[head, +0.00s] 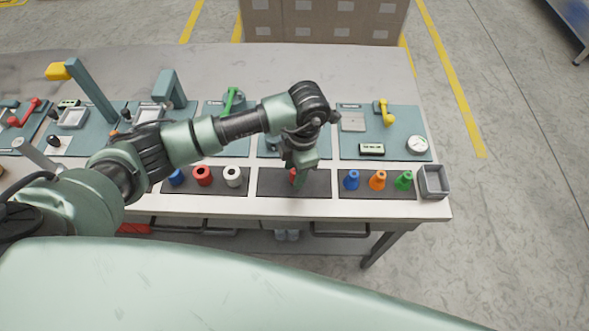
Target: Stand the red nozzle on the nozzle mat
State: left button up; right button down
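My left gripper (296,181) points down over the dark middle mat (318,183) near the table's front edge. A small red piece, apparently the red nozzle (293,175), shows at its fingers, mostly hidden by them. I cannot tell whether the fingers press on it or whether it touches the mat. The dark mat to the right (339,186) holds a blue nozzle (352,180), an orange nozzle (377,181) and a green nozzle (404,181), all upright in a row. My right gripper is out of view.
A grey open tray (432,181) stands at the table's right end. On the left mat (210,188) sit blue, red and white ring-shaped pieces. Behind are teal boards with a gauge (417,144) and a yellow-handled fixture (385,112). The middle mat's right part is clear.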

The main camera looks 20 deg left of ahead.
pick_arm(q)
jog(key=shift+r, duration=0.5)
notch_tip(320, 180, up, 11)
jog(key=d+b, duration=0.1)
jog(key=b, duration=0.2)
jog(key=shift+w+r, duration=0.15)
jog(key=shift+w, duration=0.25)
jog(key=shift+d, duration=0.15)
